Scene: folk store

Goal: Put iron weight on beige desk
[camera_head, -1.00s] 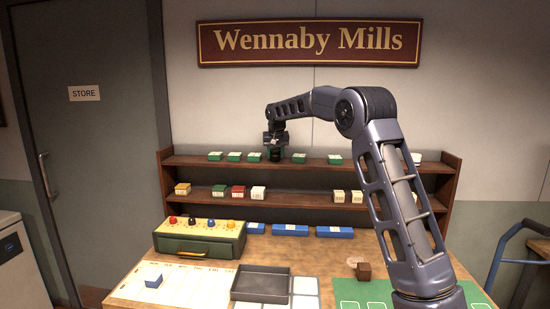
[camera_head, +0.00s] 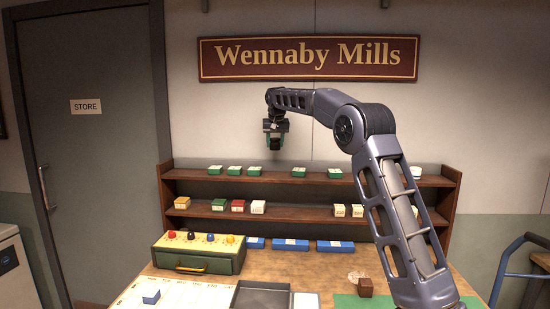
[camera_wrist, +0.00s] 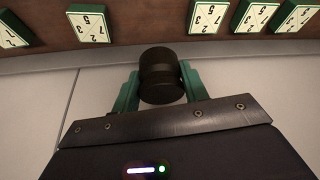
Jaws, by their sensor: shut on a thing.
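The iron weight (camera_wrist: 161,76) is a dark, rounded cylinder in the wrist view, between the green fingers of my gripper (camera_wrist: 160,90). My gripper is shut on it. In the head view my gripper (camera_head: 275,142) hangs in the air above the top shelf, in front of the wall. The weight looks small and dark there, between the fingers. The beige desk (camera_head: 270,262) is the tan tabletop below and in front of the shelves, partly cut off by the bottom edge of the picture.
A wooden shelf rack (camera_head: 330,181) with several small boxes stands behind the desk.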

